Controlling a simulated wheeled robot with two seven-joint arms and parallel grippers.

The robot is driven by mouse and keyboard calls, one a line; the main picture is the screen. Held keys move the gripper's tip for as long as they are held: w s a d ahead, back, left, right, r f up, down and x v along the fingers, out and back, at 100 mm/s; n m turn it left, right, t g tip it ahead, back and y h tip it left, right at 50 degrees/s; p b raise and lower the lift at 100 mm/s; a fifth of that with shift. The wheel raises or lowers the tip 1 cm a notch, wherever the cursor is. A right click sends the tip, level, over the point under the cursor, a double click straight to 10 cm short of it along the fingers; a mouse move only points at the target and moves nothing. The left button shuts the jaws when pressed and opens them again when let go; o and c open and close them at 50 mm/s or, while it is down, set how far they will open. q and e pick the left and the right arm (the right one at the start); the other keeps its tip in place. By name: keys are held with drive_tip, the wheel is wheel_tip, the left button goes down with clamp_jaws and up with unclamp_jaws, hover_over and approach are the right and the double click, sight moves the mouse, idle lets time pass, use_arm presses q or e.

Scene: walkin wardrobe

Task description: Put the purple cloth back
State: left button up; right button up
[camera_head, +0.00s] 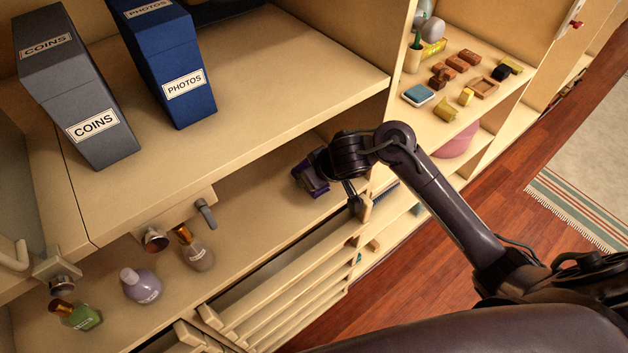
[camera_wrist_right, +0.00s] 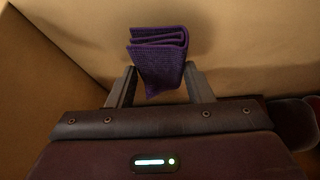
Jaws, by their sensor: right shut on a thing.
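The purple cloth (camera_wrist_right: 160,62) is a folded, knitted-looking bundle between the two fingers of my right gripper (camera_wrist_right: 160,88). My right gripper is shut on it, and the folded edges stick out beyond the fingertips. In the head view my right arm comes in from the right, and the gripper (camera_head: 314,178) is inside the open compartment under the upper shelf. My left gripper is not in view.
A grey COINS box (camera_head: 90,100) and a blue PHOTOS box (camera_head: 172,70) stand on the upper shelf (camera_head: 270,70). Several small bottles, including a lilac one (camera_head: 140,285), stand on the lower shelf. Slatted drawers (camera_head: 290,300) are below. Small items fill the right shelf.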

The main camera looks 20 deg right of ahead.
wheel_tip(320, 180, down, 2)
drive_tip(key=shift+s+d+f, duration=0.1)
drive_tip(key=shift+f, duration=0.05)
drive_tip(key=o, duration=0.9)
drive_tip(key=p+v, duration=0.4)
drive_tip(key=v, duration=0.8)
drive_tip(key=shift+p, duration=0.4)
